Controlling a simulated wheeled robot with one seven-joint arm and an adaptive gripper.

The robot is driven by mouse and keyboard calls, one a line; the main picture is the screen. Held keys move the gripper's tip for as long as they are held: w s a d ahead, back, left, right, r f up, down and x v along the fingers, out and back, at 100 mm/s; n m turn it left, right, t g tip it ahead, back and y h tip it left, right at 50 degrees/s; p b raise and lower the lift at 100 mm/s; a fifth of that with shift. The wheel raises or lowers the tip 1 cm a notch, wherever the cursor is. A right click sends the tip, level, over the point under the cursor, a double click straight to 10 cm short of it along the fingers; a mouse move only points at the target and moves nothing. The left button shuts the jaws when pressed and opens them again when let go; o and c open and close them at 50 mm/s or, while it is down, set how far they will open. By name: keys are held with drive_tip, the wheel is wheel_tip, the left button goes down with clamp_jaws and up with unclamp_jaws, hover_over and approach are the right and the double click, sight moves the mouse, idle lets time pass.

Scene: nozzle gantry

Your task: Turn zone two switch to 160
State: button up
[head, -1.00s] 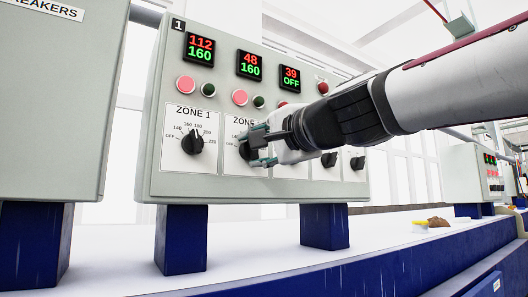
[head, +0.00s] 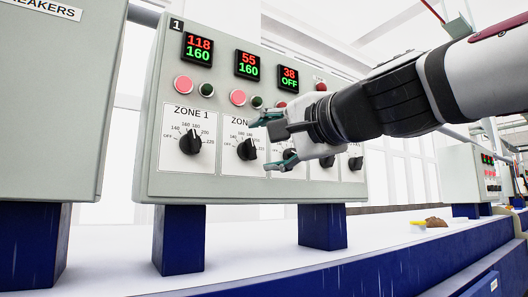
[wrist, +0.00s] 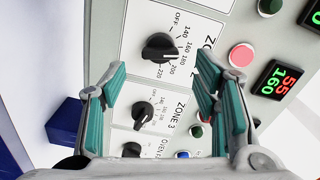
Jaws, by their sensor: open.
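The zone two switch (head: 247,149) is a black knob on the grey control box, second from the left. In the wrist view the same knob (wrist: 158,47) sits above the space between my fingers, with a dial printed OFF, 140, 160, 180, 200, 220.
The zone one knob (head: 190,142) is to the left, under a display (head: 199,49) reading 118 over 160. The zone three knob (wrist: 143,115) lies between my fingers in the wrist view. Its display (head: 289,78) reads 38 over OFF. Pink and green buttons sit above the dials.

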drive_tip(key=v, duration=0.7)
idle(0.3)
drive_tip(key=s+d+f+n+g+h+p, duration=0.1)
drive_tip(key=s+d+f, duration=0.4)
drive_tip(key=f, duration=0.7)
drive_tip(key=s+d+f+n+g+h+p, duration=0.2)
drive_tip(key=s+d+f+n+g+h, duration=0.2)
drive_tip(key=s+f, duration=0.4)
drive_tip(key=s+d+f+n+g+h+p, duration=0.2)
drive_tip(key=s+d+f+g+h, duration=0.3)
drive_tip(key=f, duration=1.2)
drive_tip(key=shift+s+d+f+n+g, duration=0.35)
drive_tip(key=shift+s+d+n, duration=0.25)
drive_tip(key=shift+s+d, duration=0.2)
drive_tip(key=shift+a+r, duration=0.1)
